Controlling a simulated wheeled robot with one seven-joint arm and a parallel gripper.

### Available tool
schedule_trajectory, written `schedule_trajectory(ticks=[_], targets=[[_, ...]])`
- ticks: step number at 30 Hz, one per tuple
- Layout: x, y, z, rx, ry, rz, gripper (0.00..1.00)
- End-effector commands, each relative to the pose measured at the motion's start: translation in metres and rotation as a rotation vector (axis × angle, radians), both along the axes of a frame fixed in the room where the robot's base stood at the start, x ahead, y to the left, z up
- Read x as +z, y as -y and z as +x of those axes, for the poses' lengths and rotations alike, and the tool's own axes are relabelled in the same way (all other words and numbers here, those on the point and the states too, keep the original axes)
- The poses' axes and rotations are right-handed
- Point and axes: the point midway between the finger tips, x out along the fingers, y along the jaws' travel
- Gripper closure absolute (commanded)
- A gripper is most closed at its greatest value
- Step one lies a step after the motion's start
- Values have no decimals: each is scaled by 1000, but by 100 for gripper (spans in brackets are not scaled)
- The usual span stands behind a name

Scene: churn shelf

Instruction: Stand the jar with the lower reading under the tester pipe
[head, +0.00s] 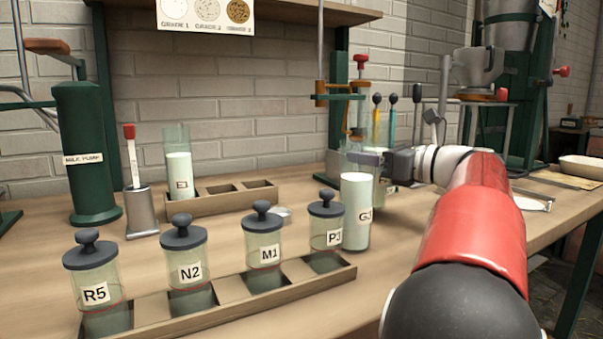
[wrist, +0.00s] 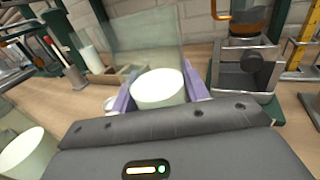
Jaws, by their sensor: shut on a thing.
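My gripper (head: 372,158) is shut on a clear glass jar of white milk, in the wrist view (wrist: 158,88) between the purple jaws (wrist: 156,95). Its label is hidden; in the head view it is mostly hidden behind another milk jar, whose label seems to start with G (head: 357,225). A white-topped jar, likely that one, is at the wrist view's lower left (wrist: 25,152). Jar E1 (head: 179,175) stands in the rear wooden rack. A stand with an amber vessel (wrist: 248,22) is right of the held jar. I cannot make out the tester pipe or any readings.
Lidded jars R5 (head: 95,285), N2 (head: 185,262), M1 (head: 264,250) and P3 (head: 326,230) stand in the front rack (head: 235,315). A green milk pump (head: 88,150) and a red-handled tool in a metal holder (head: 141,212) are left.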

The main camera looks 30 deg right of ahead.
Motion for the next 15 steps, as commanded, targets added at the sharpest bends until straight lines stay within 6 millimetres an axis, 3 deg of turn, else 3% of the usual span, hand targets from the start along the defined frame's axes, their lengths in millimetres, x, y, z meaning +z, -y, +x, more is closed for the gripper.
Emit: schedule_trajectory(ticks=[7,15], targets=[[0,-22,62,5,0,-1,93],[1,-31,89,1,1,0,93]])
